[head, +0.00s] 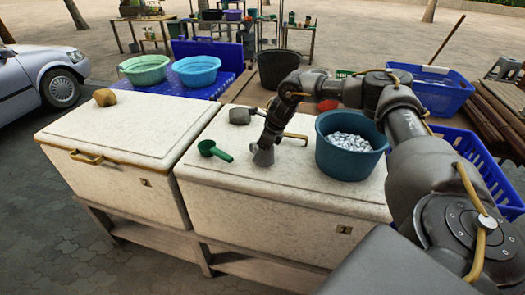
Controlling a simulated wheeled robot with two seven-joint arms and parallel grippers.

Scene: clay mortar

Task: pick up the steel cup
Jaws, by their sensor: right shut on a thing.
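My right gripper (266,143) reaches down over the white lid of the right-hand chest (285,172). It is shut on the steel cup (263,157), a small grey piece showing just below the fingers. The gripper hides part of the cup, and I cannot tell whether the cup touches the lid. My left gripper is not in view.
A green scoop (214,151) lies left of the gripper. A teal bucket (345,163) of pale pieces stands to its right. A grey object (240,116) lies behind. A brown lump (105,97) sits on the left-hand chest (130,125), whose lid is mostly clear.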

